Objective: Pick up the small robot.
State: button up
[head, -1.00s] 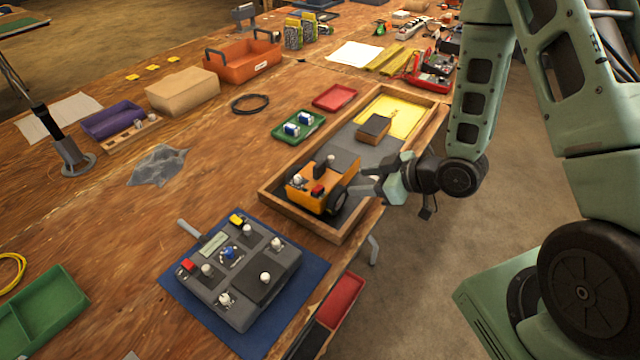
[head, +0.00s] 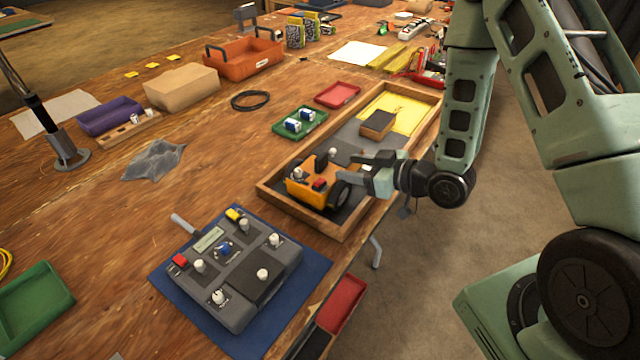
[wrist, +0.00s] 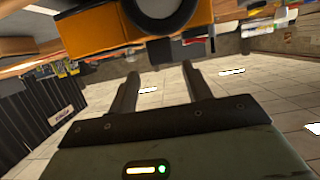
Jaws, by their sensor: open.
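The small robot (head: 303,188) is an orange box-shaped vehicle with a black wheel, a red block and a white knob on top. It sits in the near end of a wooden-framed tray (head: 299,215). My gripper (head: 345,170) is at its right side, close to the black wheel. In the wrist view, the orange body (wrist: 88,36) and the wheel fill the top, beyond and above the fingertips. My gripper's two fingers (wrist: 158,80) are apart with nothing between them. I cannot tell from the head view whether a finger touches the robot.
A dark block (head: 377,124) and a yellow pad (head: 402,108) lie farther back in the tray. A grey control box (head: 243,290) on a blue mat (head: 172,283) stands in front. A green tray (head: 313,132) and a red tray (head: 337,94) lie to the left.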

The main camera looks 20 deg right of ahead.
aim_at(324, 161)
jog(key=x, duration=0.4)
jog(key=shift+r, duration=0.1)
jog(key=p+x, duration=0.1)
jog(key=x, duration=0.1)
jog(key=p+x, duration=0.1)
jog(key=x, duration=0.1)
jog(key=shift+w+a+r, duration=0.1)
jog(key=shift+a+r, duration=0.05)
jog(key=shift+r, duration=0.05)
jog(key=shift+w+a+f, duration=0.25)
jog(key=shift+w, duration=0.15)
grip_shut()
jog(key=shift+w+r, duration=0.1)
jog(key=shift+r, duration=0.05)
